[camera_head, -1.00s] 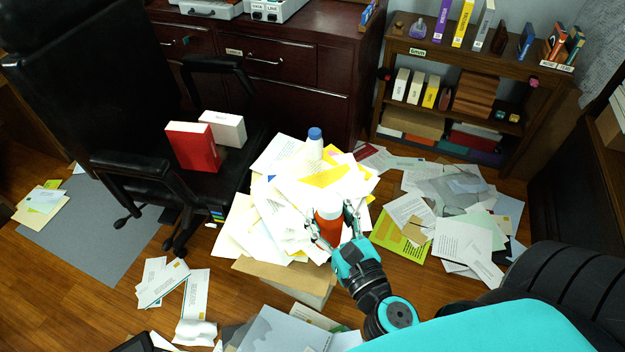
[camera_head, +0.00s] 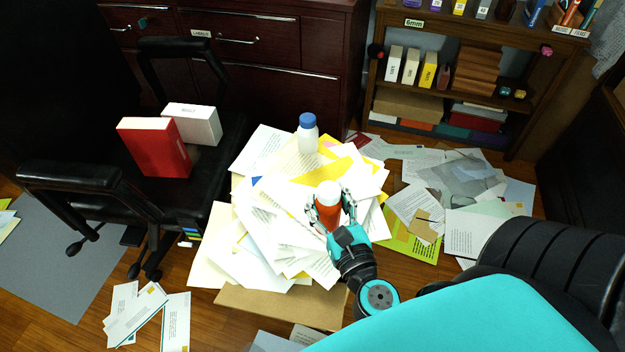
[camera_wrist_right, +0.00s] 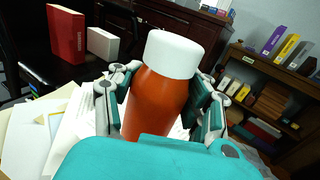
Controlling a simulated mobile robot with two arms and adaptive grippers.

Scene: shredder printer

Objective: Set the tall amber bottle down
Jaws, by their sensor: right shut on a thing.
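The tall amber bottle (camera_head: 328,206) has an orange-red body and a white cap. My right gripper (camera_head: 331,214) is shut on its body, with a finger on each side. The bottle is upright in the head view, over the front part of a heap of papers (camera_head: 262,235). I cannot tell whether its base touches the papers. In the right wrist view the bottle (camera_wrist_right: 158,95) fills the middle between the fingers (camera_wrist_right: 160,105), and its lower end is hidden by the gripper. My left gripper is not in view.
A white bottle with a blue cap (camera_head: 308,135) stands at the back of the heap. A black chair (camera_head: 90,185) with a red box (camera_head: 153,147) and a white box (camera_head: 193,124) is left. A bookshelf (camera_head: 470,80) stands back right. Loose papers (camera_head: 455,185) cover the floor at right.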

